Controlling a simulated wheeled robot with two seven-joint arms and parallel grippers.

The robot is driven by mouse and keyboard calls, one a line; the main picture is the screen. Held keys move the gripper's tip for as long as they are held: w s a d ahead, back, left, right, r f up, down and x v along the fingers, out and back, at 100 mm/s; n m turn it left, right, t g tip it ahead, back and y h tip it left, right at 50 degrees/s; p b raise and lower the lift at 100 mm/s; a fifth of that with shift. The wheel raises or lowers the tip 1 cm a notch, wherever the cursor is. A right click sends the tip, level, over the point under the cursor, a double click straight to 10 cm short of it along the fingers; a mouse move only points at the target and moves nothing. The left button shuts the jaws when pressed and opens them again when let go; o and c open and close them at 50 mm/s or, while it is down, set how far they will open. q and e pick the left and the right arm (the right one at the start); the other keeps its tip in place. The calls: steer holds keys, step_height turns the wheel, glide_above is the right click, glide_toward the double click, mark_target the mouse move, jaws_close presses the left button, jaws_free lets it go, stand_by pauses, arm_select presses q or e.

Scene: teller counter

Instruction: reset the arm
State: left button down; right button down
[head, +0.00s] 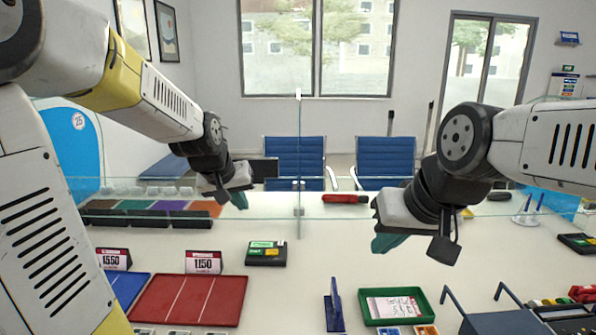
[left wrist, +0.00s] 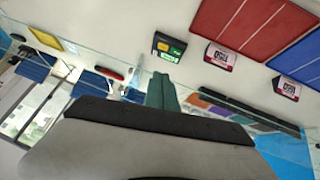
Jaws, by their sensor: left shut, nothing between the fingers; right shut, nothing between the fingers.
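My left gripper (head: 238,199) is raised above the far left part of the counter, near the glass screen. Its green fingers are together with nothing between them; they also show in the left wrist view (left wrist: 162,92). My right gripper (head: 386,242) is raised over the right middle of the counter. Its green fingers are shut and empty. Both grippers are apart from the objects on the counter (head: 290,285).
A glass screen (head: 299,165) crosses the counter. A red tray (head: 190,298), a small black terminal (head: 266,253), a green tray (head: 397,306) and a blue stand (head: 334,310) lie nearer. Two number signs (head: 203,262) stand left. Middle counter is mostly clear.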

arm_select(q)
steer(key=s+r+m, duration=0.1)
steer(key=s+r, duration=0.2)
steer(key=s, duration=1.8)
steer(key=shift+a+r+g, duration=0.15)
steer(key=shift+g, duration=0.25)
